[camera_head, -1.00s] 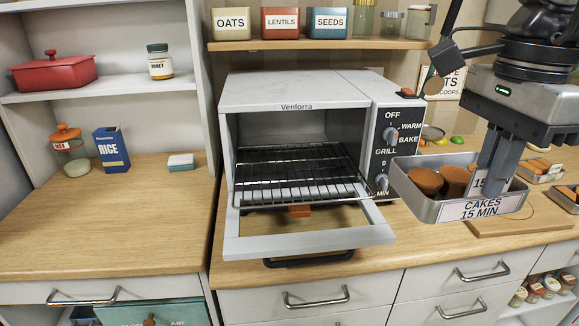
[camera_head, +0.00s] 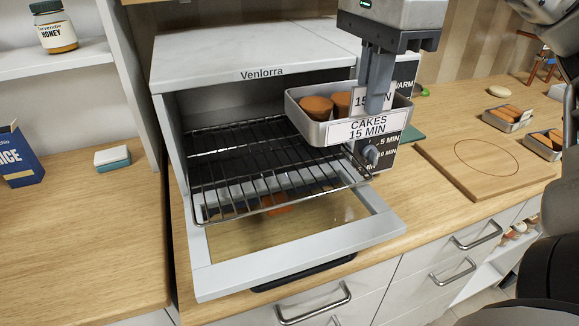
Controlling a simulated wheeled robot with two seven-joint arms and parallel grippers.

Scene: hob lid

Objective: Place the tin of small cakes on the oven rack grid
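The cake tin (camera_head: 302,117) is a grey metal tray labelled "CAKES 15 MIN", with brown cakes (camera_head: 316,107) inside. My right gripper (camera_head: 377,104) comes down from above and is shut on the tin's wall, holding it level in the air. The tin hangs in front of the oven's right side, over the right part of the rack. The oven rack grid (camera_head: 262,178) is a black wire grid, pulled part way out of the open oven (camera_head: 249,61) above its lowered door (camera_head: 231,275). It is empty. My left gripper is not in view.
The oven's control panel (camera_head: 382,158) is partly hidden behind the tin. A round-marked wooden board (camera_head: 488,160) and small tins (camera_head: 508,116) lie to the right. A rice box (camera_head: 18,154) and a blue-white block (camera_head: 112,158) are at left.

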